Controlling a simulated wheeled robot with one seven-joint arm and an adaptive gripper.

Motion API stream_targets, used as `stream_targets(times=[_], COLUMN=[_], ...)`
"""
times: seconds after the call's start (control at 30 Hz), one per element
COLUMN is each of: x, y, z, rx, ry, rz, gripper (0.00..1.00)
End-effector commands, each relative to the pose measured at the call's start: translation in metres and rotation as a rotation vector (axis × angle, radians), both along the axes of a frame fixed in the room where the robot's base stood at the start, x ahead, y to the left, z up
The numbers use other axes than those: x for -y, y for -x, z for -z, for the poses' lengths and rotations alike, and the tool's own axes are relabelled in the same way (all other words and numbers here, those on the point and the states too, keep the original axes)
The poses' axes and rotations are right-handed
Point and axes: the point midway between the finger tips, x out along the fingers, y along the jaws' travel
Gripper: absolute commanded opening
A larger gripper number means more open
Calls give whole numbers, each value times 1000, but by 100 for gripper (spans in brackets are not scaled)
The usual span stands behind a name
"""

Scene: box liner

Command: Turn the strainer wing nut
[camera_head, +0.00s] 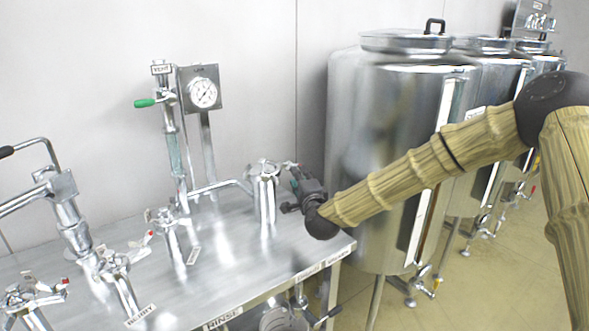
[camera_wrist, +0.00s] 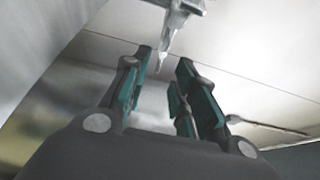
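The strainer, a shiny metal cylinder (camera_head: 265,198), stands upright on the steel table near its right end. A clamp with a small wing nut (camera_head: 291,165) sticks out to the right of its top. My gripper (camera_head: 297,184) is just right of the strainer, below and close to the wing nut. In the wrist view my gripper (camera_wrist: 165,64) is open with green-padded fingers apart and nothing between the pads. A tapered metal piece (camera_wrist: 172,32), which looks like the clamp's bolt or wing nut, lies just beyond the fingertips. Contact cannot be told.
The steel table (camera_head: 225,255) also holds a pressure gauge (camera_head: 203,93), a green-handled valve (camera_head: 146,103) and several clamped pipe fittings on the left. Large steel tanks (camera_head: 390,170) stand behind and right of my arm. Bare floor (camera_head: 490,280) lies at right.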

Motion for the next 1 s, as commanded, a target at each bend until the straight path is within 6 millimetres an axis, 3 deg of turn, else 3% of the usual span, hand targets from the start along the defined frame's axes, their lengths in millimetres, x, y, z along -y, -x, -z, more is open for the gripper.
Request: stream_targets(times=[0.33,0.77,0.93,1.0], x=[-13,-16,-16,-16], y=[-44,-52,-52,-52], z=[-1,0,0,0], rx=[0,1,0,0], ry=[1,1,1,1], rz=[-3,-4,-4,-4], gripper=[28,28,0,0])
